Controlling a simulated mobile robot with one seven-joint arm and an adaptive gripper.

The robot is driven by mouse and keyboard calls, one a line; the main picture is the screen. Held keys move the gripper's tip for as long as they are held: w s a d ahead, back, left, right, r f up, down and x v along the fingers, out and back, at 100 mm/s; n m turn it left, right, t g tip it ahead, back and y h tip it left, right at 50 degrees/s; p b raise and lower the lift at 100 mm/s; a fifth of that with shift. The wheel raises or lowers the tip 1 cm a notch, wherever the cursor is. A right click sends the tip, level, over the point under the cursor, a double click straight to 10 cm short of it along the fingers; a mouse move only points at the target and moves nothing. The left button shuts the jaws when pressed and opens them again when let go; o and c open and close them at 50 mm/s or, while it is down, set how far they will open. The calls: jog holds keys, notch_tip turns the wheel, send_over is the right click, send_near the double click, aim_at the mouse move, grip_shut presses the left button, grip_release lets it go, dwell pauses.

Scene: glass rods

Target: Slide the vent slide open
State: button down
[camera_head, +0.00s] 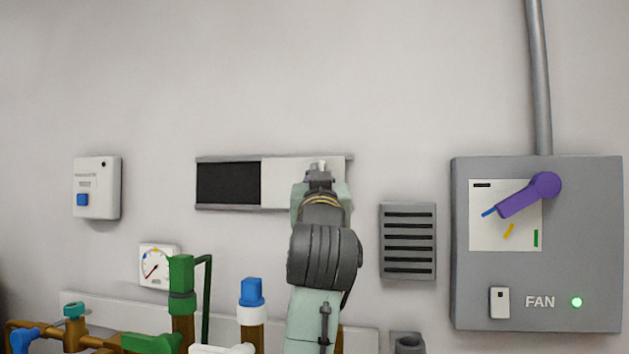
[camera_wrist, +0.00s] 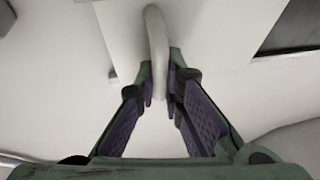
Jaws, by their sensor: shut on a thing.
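The vent slide (camera_head: 278,186) is a white panel in a grey rail frame (camera_head: 230,158) on the wall. It covers the right part of the frame, and a dark opening (camera_head: 228,183) shows at the left. My gripper (camera_head: 320,178) is at the right part of the panel and hides some of it. In the wrist view, the pale curved handle (camera_wrist: 156,40) stands out from the white panel (camera_wrist: 205,25). The fingers of my gripper (camera_wrist: 161,92) are shut on the handle, one on each side. The dark opening also shows at the upper right there (camera_wrist: 292,25).
A grey louvred grille (camera_head: 408,242) and a grey fan box (camera_head: 590,250) with a purple lever (camera_head: 530,195) are on the right. A white wall unit (camera_head: 97,188) and gauge (camera_head: 158,264) are on the left. Pipes with coloured valves (camera_head: 181,272) stand below.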

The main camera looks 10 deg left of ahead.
jog(key=c, duration=2)
grip_release()
jog(key=shift+o, duration=0.2)
jog(key=shift+s, duration=0.1)
jog(key=v, duration=1.2)
